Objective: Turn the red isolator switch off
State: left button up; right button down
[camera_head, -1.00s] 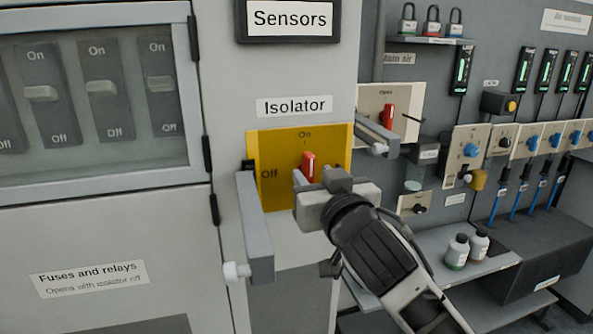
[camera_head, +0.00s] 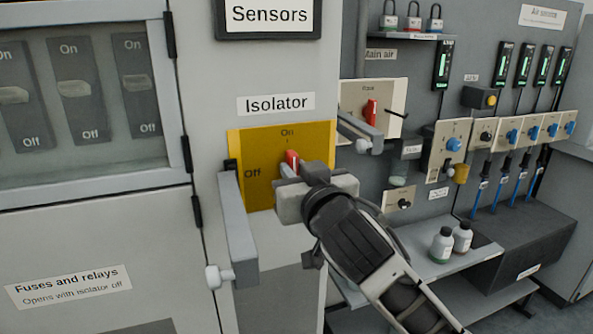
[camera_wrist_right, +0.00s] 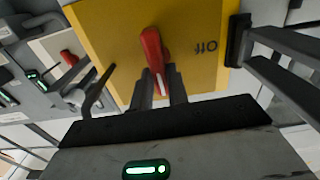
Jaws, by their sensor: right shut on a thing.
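The red isolator switch (camera_head: 292,158) sits on a yellow plate (camera_head: 262,190) marked On at the top and Off at the left, under an Isolator label (camera_head: 276,103). Its red handle stands near upright, toward On. In the right wrist view the red handle (camera_wrist_right: 150,45) rises from between the fingers of my right gripper (camera_wrist_right: 160,88). My right gripper (camera_head: 290,172) is shut on the handle's lower part, which the gripper partly hides in the head view. My left gripper is not in view.
A grey bar handle (camera_head: 238,230) juts out left of and below the plate. A second red switch (camera_head: 370,112) under Main air stands behind at the right, with another grey bar (camera_head: 360,132) before it. A fuse cabinet (camera_head: 80,170) fills the left. Two bottles (camera_head: 452,242) stand on a shelf.

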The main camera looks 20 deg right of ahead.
jog(key=shift+a+r+n+p, duration=0.1)
jog(key=shift+n+p, duration=1)
jog(key=shift+n, duration=0.1)
pick_arm(q)
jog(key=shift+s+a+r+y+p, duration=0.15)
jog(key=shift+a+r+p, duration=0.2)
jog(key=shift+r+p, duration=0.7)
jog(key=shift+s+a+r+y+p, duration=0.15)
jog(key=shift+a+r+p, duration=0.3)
jog(key=shift+p, duration=1.05)
pick_arm(e)
jog(key=shift+a+f+n, duration=0.15)
jog(key=shift+f+n, duration=0.05)
jog(key=shift+n, duration=2.35)
jog(key=shift+a+f+n, duration=0.2)
jog(key=shift+f+n, duration=0.05)
jog(key=shift+n, duration=2.35)
jog(key=shift+a+f+n, duration=0.15)
jog(key=shift+f+n, duration=0.05)
jog(key=shift+n, duration=2.35)
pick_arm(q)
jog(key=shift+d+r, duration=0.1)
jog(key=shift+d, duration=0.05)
pick_arm(e)
jog(key=c, duration=1.4)
grip_release()
jog(key=shift+o, duration=0.2)
jog(key=shift+s+f, duration=0.1)
